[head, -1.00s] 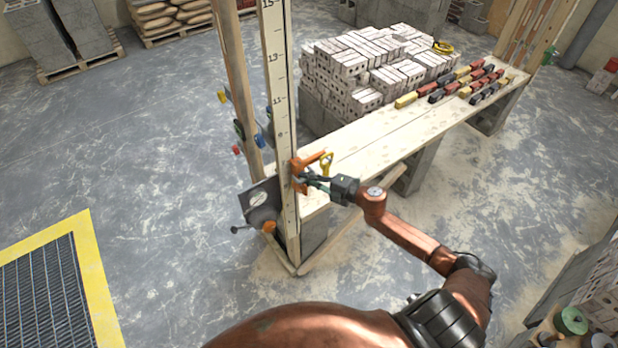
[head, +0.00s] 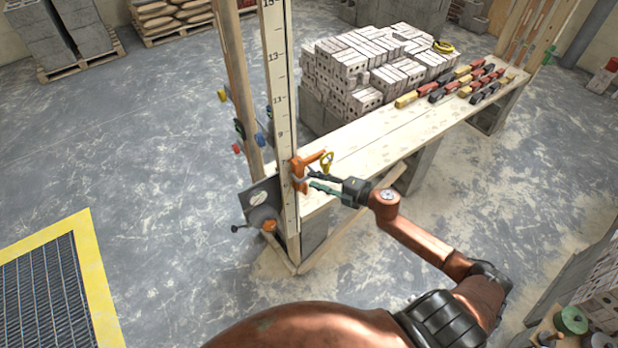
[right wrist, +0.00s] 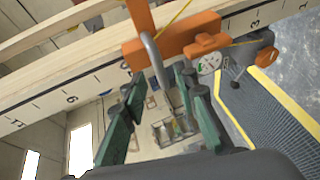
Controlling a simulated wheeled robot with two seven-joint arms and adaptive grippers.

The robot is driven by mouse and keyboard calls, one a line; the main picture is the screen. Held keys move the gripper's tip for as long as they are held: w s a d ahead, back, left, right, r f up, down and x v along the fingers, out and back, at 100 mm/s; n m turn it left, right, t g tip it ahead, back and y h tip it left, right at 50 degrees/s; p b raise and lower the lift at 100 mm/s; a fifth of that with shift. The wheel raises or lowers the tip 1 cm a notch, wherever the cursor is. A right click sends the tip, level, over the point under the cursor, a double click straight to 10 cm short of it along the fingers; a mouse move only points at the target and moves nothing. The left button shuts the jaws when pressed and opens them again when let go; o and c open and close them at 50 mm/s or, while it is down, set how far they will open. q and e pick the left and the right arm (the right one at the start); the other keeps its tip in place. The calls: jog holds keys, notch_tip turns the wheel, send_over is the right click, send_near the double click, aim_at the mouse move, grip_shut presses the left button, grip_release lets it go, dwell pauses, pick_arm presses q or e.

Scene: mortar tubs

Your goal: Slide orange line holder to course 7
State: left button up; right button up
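The orange line holder (head: 302,173) sits on the numbered wooden pole (head: 281,110), close to a mark that looks like 7. In the right wrist view the holder (right wrist: 178,43) lies across the pole (right wrist: 65,97), with a grey metal bar in front of it. My right gripper (head: 313,180) is just right of the holder in the head view. Its fingers (right wrist: 160,85) are spread and hold nothing, with their tips just short of the holder. Whether the holder is exactly on the mark cannot be told. My left gripper is not in view.
A plank bench (head: 390,130) runs back right, with a brick stack (head: 365,65) behind it and several coloured blocks (head: 465,80) on it. A yellow-edged floor grate (head: 85,235) lies left.

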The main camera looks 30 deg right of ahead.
jog(key=v, duration=0.7)
jog(key=shift+s+d, duration=0.2)
jog(key=shift+s, duration=0.15)
